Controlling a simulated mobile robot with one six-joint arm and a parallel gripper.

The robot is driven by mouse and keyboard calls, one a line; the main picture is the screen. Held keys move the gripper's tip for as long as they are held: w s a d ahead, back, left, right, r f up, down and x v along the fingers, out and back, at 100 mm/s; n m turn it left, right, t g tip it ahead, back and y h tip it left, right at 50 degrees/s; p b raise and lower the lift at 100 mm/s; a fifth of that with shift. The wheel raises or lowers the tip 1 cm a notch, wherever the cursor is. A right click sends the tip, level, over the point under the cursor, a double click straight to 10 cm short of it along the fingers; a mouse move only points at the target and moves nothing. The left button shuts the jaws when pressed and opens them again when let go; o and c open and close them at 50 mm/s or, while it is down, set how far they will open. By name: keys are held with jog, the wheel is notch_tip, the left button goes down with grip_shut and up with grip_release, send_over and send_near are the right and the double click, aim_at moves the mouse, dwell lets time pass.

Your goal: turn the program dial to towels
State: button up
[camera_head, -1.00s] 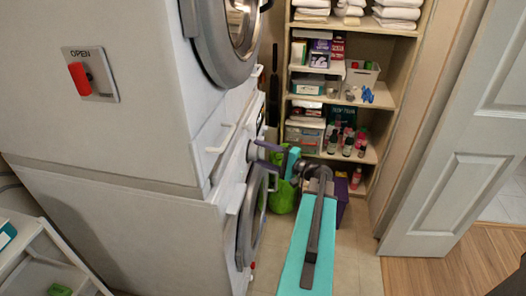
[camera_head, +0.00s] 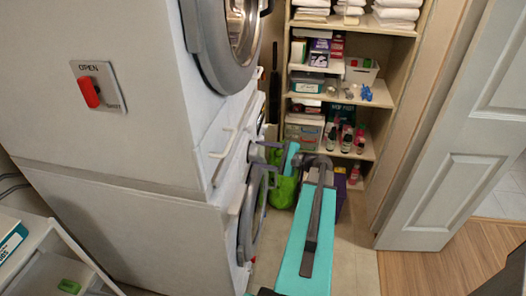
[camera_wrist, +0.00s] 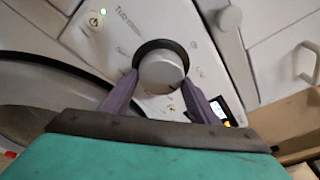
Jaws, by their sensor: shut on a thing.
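The program dial (camera_wrist: 162,72), a round silver-grey knob with a dark ring, sits on the white washer's control panel (camera_wrist: 150,22) in the wrist view. My gripper (camera_wrist: 160,80) has one purple finger on each side of the dial and is shut on it. The print around the dial is too blurred to read surely, and I cannot tell which program it points at. In the head view my gripper (camera_head: 266,147) reaches the washer's front from the right; the dial is hard to make out there.
The round washer door (camera_head: 252,212) is below. Shelves (camera_head: 335,98) with towels and bottles stand behind, a white door (camera_head: 425,195) at right.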

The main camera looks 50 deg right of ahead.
jog(key=shift+w+a+r, duration=0.15)
jog(key=shift+a+r, duration=0.05)
jog(key=o, duration=1)
jog(key=shift+o, duration=0.2)
jog(key=shift+f, duration=0.1)
jog(key=shift+d, duration=0.1)
jog(key=shift+b+v, duration=0.3)
jog(key=shift+v, duration=0.65)
jog(key=b+v, duration=0.2)
jog(key=v, duration=1)
jog(key=shift+b, duration=0.4)
jog(key=shift+f, duration=0.1)
